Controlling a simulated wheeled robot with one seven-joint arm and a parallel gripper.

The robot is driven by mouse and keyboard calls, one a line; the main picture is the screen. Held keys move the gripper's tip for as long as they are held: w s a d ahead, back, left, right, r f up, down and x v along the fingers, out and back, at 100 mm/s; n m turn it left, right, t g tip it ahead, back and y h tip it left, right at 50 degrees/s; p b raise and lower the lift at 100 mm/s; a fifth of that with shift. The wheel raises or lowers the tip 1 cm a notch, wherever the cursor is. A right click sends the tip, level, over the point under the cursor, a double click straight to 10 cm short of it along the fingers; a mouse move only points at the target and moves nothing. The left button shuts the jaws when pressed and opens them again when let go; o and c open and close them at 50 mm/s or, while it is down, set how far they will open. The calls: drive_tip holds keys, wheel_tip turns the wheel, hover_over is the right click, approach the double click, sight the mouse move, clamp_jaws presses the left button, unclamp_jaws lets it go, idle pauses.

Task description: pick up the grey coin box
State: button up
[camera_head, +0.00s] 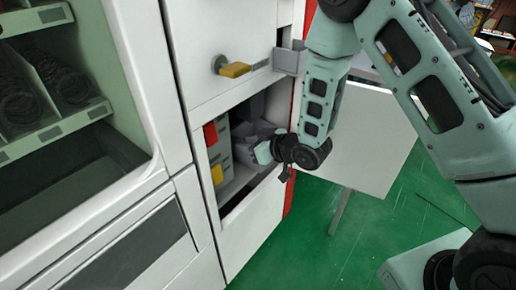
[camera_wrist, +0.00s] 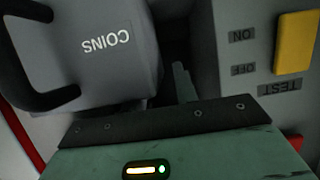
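The grey coin box (camera_wrist: 105,45), marked COINS upside down, fills the upper left of the wrist view. Its dark handle (camera_wrist: 28,98) bends around its left side. My gripper (camera_head: 264,152) is at the mouth of the open lower compartment in the head view, among grey parts that I cannot clearly tell apart. In the wrist view its teal body fills the bottom, and one finger-like grey-green part (camera_wrist: 183,82) shows beside the box's right side. The fingertips are largely hidden, so I cannot tell whether it is open or touches the box.
The white compartment door (camera_head: 365,140) stands open to the right of my gripper. A panel with a yellow switch (camera_wrist: 295,42) and ON, OFF and TEST labels is right of the box. A yellow-tagged key (camera_head: 234,70) sticks out above.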

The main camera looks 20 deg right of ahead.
clamp_jaws()
idle(1.4)
